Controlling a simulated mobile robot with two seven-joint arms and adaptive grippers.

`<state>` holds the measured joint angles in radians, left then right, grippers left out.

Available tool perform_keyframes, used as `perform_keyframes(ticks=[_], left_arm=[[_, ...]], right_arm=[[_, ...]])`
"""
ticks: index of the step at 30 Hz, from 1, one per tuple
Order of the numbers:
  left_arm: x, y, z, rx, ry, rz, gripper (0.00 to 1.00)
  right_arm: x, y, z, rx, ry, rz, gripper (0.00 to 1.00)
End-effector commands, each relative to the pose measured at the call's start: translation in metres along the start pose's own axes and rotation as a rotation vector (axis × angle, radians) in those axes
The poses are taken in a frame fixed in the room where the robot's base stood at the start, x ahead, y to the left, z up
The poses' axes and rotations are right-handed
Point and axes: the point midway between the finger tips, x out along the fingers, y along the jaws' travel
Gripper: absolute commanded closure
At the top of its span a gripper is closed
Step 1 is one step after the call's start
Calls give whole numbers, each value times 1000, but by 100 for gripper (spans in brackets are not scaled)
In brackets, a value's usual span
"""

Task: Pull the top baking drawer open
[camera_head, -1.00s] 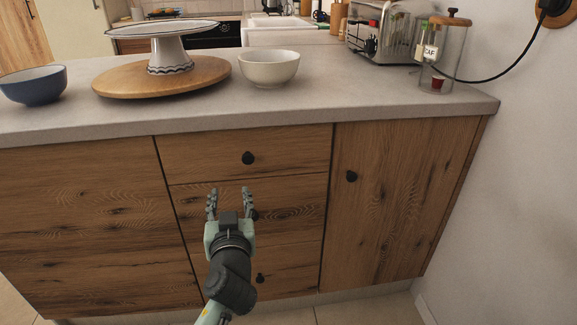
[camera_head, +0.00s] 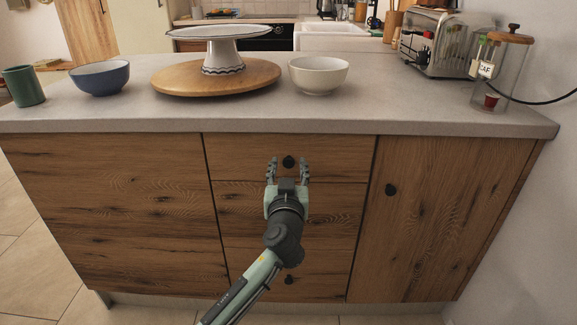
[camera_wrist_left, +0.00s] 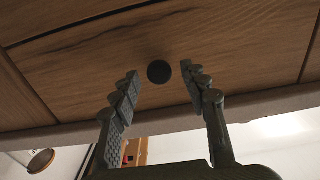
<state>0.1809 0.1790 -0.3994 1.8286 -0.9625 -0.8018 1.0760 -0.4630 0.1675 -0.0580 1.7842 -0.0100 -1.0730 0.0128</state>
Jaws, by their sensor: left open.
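The top drawer (camera_head: 335,157) is a wooden front just under the grey counter, flush with the cabinet. Its round black knob (camera_head: 289,162) shows between the fingers of my left gripper (camera_head: 288,168). In the left wrist view the knob (camera_wrist_left: 159,72) sits just ahead of and between the two open fingertips (camera_wrist_left: 163,78), with a gap on each side. The left gripper is open and holds nothing. Whether the fingertips reach past the knob in depth is hard to tell. The middle drawer's knob is hidden behind my left gripper. My right gripper is not in view.
The counter (camera_head: 400,112) overhangs above the drawer. On it stand a white bowl (camera_head: 318,76), a blue bowl (camera_head: 99,79), a cake stand (camera_head: 222,58), a toaster (camera_head: 425,45) and a glass jar (camera_head: 497,75). A cabinet door (camera_head: 440,215) is at right.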

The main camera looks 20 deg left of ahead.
Motion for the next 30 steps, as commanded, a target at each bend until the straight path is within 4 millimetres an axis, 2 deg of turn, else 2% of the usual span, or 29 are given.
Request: perform_keyframes(ticks=[5, 16, 30], left_arm=[[0, 0, 0, 0, 0, 0, 55], [0, 0, 0, 0, 0, 0, 100], [-2, 0, 1, 0, -1, 0, 100]], right_arm=[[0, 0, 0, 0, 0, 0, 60], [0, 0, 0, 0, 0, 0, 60], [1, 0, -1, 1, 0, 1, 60]])
